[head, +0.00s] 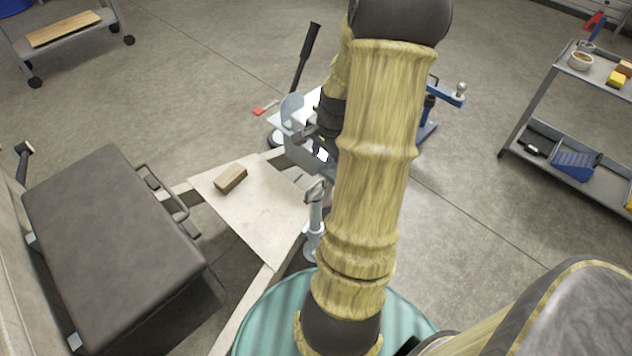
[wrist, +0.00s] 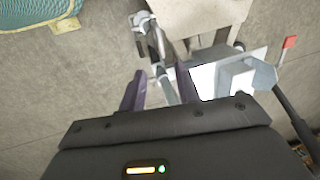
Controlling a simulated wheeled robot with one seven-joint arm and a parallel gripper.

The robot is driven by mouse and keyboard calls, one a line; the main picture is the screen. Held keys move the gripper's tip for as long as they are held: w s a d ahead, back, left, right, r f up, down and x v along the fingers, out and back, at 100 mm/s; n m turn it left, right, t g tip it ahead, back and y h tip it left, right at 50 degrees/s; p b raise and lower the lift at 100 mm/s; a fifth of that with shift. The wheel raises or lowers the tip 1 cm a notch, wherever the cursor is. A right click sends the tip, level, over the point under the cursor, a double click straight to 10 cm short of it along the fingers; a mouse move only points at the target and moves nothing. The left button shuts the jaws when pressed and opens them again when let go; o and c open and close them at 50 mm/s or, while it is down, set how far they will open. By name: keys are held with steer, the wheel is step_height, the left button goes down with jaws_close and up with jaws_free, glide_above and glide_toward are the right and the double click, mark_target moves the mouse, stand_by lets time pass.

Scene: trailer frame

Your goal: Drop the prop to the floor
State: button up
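The prop, which I take to be the light grey post (head: 314,218) with a small handle or clamp at its top, stands roughly upright beside the trailer frame in the head view. Its foot is partly hidden behind my arm and base. In the wrist view a grey post (wrist: 154,45) with side fittings runs down toward the gap between my fingers. My gripper (wrist: 159,69) is open, with its two dark fingers spread. I cannot tell whether either finger touches the post. In the head view my arm hides most of my gripper.
A pale board (head: 255,215) with a wooden block (head: 231,179) lies on the frame. A dark toolbox (head: 110,235) is at left. A grey plate assembly (head: 290,112) with a black lever (head: 306,58) is beyond the post.

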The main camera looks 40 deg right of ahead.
mark_target(315, 184)
steer(key=f+b, duration=0.1)
steer(key=f, duration=0.3)
steer(key=w+f+b, duration=0.1)
steer(key=f, duration=0.3)
steer(key=w+f+b, duration=0.1)
steer(key=f, duration=0.3)
steer(key=shift+w+a+f, duration=0.1)
steer(key=shift+w+f, duration=0.15)
steer(key=shift+f, duration=0.1)
jaws_close()
